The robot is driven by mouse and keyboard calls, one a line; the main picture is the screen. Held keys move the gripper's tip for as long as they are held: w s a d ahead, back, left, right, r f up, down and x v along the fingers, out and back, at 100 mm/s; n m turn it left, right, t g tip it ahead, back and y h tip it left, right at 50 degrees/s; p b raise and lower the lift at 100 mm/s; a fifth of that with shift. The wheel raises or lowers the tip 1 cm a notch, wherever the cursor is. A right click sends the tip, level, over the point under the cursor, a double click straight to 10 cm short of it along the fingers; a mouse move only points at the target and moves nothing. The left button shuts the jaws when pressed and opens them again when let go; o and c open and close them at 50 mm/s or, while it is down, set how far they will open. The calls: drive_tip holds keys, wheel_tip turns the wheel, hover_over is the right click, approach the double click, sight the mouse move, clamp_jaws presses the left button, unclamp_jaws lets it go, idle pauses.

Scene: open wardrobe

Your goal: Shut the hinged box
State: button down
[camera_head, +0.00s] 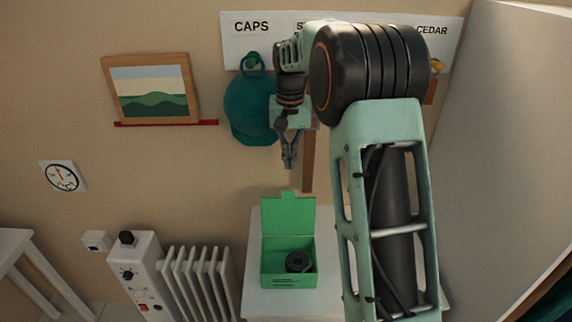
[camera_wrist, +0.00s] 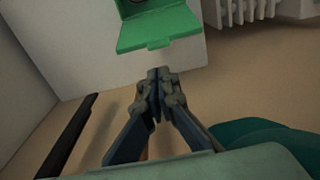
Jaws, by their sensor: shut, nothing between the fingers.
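The green hinged box (camera_head: 289,271) stands on a white table, with its lid (camera_head: 288,217) raised at the back. A dark round object (camera_head: 298,262) lies inside it. In the wrist view the lid (camera_wrist: 158,30) shows at the top, and only part of the box is in frame. My gripper (camera_head: 289,163) is above and behind the raised lid in the head view, fingers pointing down. In the wrist view my gripper (camera_wrist: 159,72) has its fingertips together, empty, just short of the lid's edge and apart from it.
The white table (camera_head: 257,225) bears the box. A white radiator (camera_head: 200,285) stands to its left. A teal cap (camera_head: 248,108) hangs on the wall beside my gripper, with a brown strip (camera_head: 308,165) close by. A framed picture (camera_head: 150,90) is farther left.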

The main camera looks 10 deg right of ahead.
wheel_tip(320, 180, down, 9)
drive_tip(key=p, duration=0.1)
drive_tip(key=shift+w+r, duration=0.15)
drive_tip(key=shift+w, duration=0.2)
drive_tip(key=shift+s+b, duration=0.1)
drive_tip(key=shift+b, duration=0.3)
